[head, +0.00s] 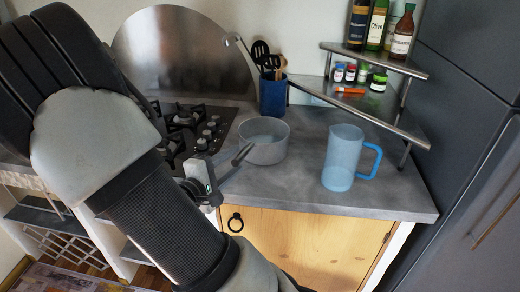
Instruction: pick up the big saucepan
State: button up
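The big saucepan (266,149) is a light grey, round, open pan. It stands upright on the grey counter, just right of the gas hob. A dark grey bar at its left front side slants down-left towards my gripper (208,179); it looks like the handle, but I cannot tell for sure. My gripper is small in the head view, at the counter's front edge, left of and in front of the pan. My arm hides much of it. Its fingers do not show clearly, so I cannot tell whether it is open or touches the bar.
A blue translucent jug (341,160) stands right of the saucepan. A blue utensil holder (273,96) stands behind it. The gas hob (188,128) is left. A corner shelf (375,113) with jars and bottles stands back right, beside a tall dark cabinet (458,130). The right front counter (395,198) is clear.

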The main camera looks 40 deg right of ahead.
aim_at(246, 149)
jog(key=b+x, duration=0.2)
jog(key=x, duration=0.5)
jog(key=shift+w+d+f, duration=0.1)
jog(key=shift+c, duration=0.5)
grip_shut()
dwell(0.7)
